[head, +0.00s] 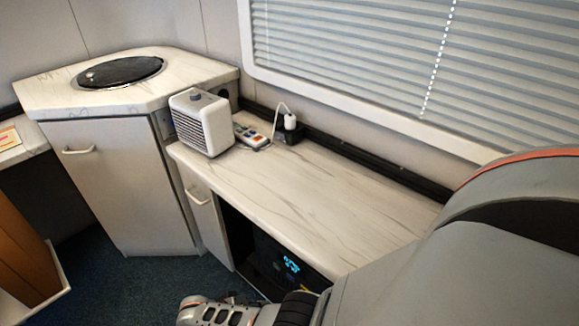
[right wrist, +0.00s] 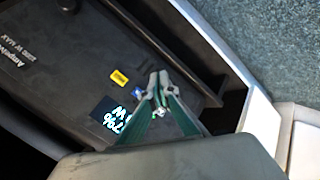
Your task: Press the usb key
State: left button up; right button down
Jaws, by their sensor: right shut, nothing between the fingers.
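A black power station (right wrist: 75,50) fills much of the right wrist view, with a lit blue display (right wrist: 112,113). In the head view the power station (head: 268,258) sits in the open cabinet under the counter. Beside the display are a yellow label (right wrist: 119,77), a small blue-lit key (right wrist: 137,91) and a small whitish lit key (right wrist: 159,112); I cannot read which is the USB key. My right gripper (right wrist: 160,74) is shut and empty, its fingertips over the panel beside these keys. Contact cannot be told. My left gripper is not in view.
The cabinet's pale side wall (right wrist: 262,130) stands close right of my right gripper. Above, the marbled counter (head: 300,195) holds a white heater (head: 201,122), a remote (head: 251,136) and a plugged-in charger (head: 289,122). A corner cabinet (head: 125,185) stands left.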

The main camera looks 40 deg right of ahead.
aim_at(290, 277)
jog(key=shift+r, duration=0.1)
dwell(0.3)
jog(key=d+p, duration=0.1)
jog(key=d, duration=0.7)
jog(key=shift+w+d, duration=0.3)
jog(key=shift+d, duration=0.05)
jog(key=shift+d, duration=0.1)
dwell(1.2)
jog(key=shift+d, duration=0.35)
jog(key=shift+d, duration=0.4)
dwell(0.6)
dwell(0.4)
jog(key=shift+a, duration=0.85)
jog(key=shift+a, duration=0.1)
